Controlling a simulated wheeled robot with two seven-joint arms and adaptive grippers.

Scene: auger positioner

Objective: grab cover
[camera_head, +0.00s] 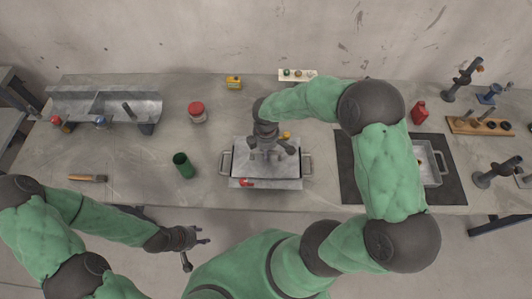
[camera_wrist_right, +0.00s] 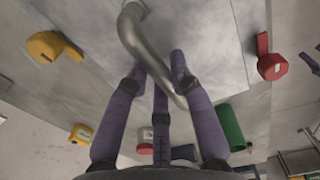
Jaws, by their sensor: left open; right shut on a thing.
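The cover (camera_head: 252,170) is a flat grey metal plate over a metal box with side handles (camera_head: 307,165) near the middle of the bench. Its curved grey handle (camera_wrist_right: 138,40) shows in the right wrist view. My right gripper (camera_head: 268,150) comes down over the cover and is shut on the handle, its fingers (camera_wrist_right: 165,80) around the bar. My right gripper hides part of the plate in the head view. I cannot tell whether the cover rests on the box or is slightly raised. My left gripper (camera_head: 200,242) is open and empty, off the bench's front edge.
A green cup (camera_head: 184,164) and a red-lidded jar (camera_head: 197,112) stand left of the box. A hammer (camera_head: 87,178) lies near the front edge. A dark mat (camera_head: 349,185) with a metal tray (camera_head: 441,178) is at right. Bench space between jar and box is clear.

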